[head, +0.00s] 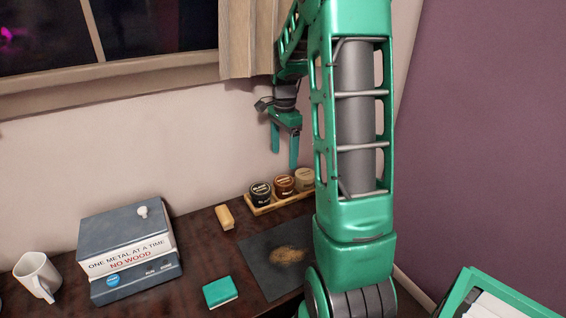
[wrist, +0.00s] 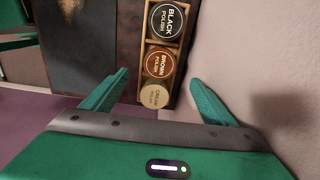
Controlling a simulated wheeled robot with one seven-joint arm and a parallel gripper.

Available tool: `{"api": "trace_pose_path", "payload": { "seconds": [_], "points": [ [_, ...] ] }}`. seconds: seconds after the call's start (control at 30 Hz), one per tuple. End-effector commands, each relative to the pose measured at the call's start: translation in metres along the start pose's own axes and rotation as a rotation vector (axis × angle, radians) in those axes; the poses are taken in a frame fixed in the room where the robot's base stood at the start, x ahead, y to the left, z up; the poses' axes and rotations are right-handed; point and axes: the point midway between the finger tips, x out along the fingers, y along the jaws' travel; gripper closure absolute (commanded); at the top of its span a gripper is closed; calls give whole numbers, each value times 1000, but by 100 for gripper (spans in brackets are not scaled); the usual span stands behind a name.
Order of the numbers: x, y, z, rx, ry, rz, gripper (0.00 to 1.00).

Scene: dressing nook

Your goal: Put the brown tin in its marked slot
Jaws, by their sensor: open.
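The brown tin (head: 284,184), with a brown lid, is in the middle of a wooden tray (head: 279,203), between the black tin (head: 261,193) and the cream tin (head: 304,179). In the wrist view the brown tin (wrist: 161,62) shows its "BROWN POLISH" label, with the black tin (wrist: 168,20) above it and the cream tin (wrist: 154,97) below. I cannot tell whether it sits fully down in the tray. My gripper (head: 285,160) is open and empty, above the tray and apart from the tins. Its fingers (wrist: 158,80) show either side of the tray in the wrist view.
A dark mat (head: 262,262) with a brown smudge lies in front of the tray. The wall (wrist: 260,60) is close behind the tray.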

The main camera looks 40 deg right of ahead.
Motion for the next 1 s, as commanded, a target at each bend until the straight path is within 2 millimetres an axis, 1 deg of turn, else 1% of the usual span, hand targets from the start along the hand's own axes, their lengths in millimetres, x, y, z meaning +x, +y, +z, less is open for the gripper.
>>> {"api": "trace_pose_path", "payload": {
  "seconds": [0.07, 0.13, 0.17, 0.23, 0.37, 0.4, 0.53, 0.67, 0.7, 0.8, 0.9, 1.0],
  "points": [
    [-5, 4, 2, -15, 2, -1, 20],
    [-10, 12, 6, -51, 5, 1, 20],
    [-14, 18, 8, -76, 8, 0, 20],
    [-22, 36, 15, -151, 14, 1, 20],
    [-38, 82, 32, -344, 26, 4, 20],
    [-42, 97, 36, -406, 29, 6, 20],
    [-49, 147, 50, -607, 29, 11, 20],
    [-49, 197, 63, -810, 23, 12, 20],
    [-48, 212, 66, -872, 20, 11, 20],
    [-43, 245, 74, -1014, 10, 9, 20],
    [-37, 271, 79, -1131, 1, 4, 20],
    [-32, 288, 83, -1211, -7, 2, 20]
  ]
}}
